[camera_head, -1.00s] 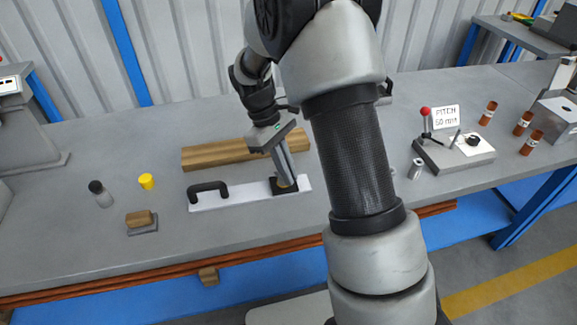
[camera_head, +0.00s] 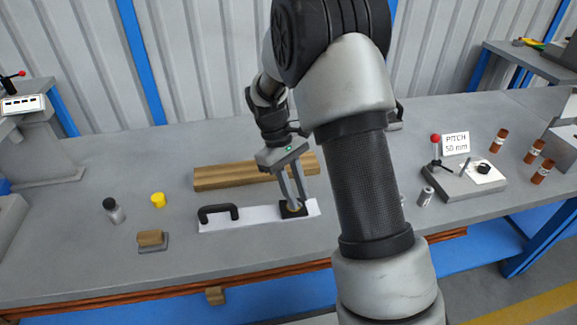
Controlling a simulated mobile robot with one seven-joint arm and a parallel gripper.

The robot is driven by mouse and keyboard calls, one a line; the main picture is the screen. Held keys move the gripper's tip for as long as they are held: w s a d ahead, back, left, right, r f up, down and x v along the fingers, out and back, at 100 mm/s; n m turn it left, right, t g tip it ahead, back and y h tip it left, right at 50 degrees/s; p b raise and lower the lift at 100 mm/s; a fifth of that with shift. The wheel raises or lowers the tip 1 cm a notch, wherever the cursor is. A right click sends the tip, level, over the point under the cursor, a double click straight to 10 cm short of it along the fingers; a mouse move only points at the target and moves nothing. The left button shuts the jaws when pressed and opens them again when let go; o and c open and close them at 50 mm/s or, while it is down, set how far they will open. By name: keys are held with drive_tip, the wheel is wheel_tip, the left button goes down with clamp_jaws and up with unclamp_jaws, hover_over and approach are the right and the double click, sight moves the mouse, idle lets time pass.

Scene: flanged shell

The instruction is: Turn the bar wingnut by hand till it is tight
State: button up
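A small brass-coloured part (camera_head: 292,205), which seems to be the bar wingnut, sits on a black square block at the right end of a white plate (camera_head: 255,217). The plate lies on the bench and has a black handle (camera_head: 218,212) at its left end. My gripper (camera_head: 293,206) points down at the brass part, with its fingertips at or just around it. A gap shows between the two fingers. The tips hide much of the part, and I cannot tell whether they touch it.
A wooden beam (camera_head: 230,177) lies behind the plate. A red-knobbed lever fixture (camera_head: 462,180) and several brown bottles are at the right. My arm hides the middle.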

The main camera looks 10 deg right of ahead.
drive_tip(key=p+v, duration=0.3)
drive_tip(key=v, duration=1.3)
drive_tip(key=shift+r, duration=0.25)
drive_tip(key=shift+a, duration=0.1)
drive_tip(key=s+d+r+m+t+y, duration=0.1)
drive_tip(key=s+d+r+m+t, duration=0.1)
drive_tip(key=s+r, duration=0.4)
drive_tip(key=s+d+r+m+t+y, duration=0.1)
drive_tip(key=s+r+m+t, duration=0.2)
drive_tip(key=s, duration=0.6)
drive_tip(key=s+d+r+m+t+y, duration=0.15)
drive_tip(key=s+t, duration=0.25)
drive_tip(key=s, duration=0.6)
wheel_tip(320, 180, up, 16)
drive_tip(key=p, duration=1.6)
drive_tip(key=shift+w+a+f+h, duration=0.15)
drive_tip(key=shift+w+a+h, duration=0.1)
drive_tip(key=shift+a+h, duration=0.2)
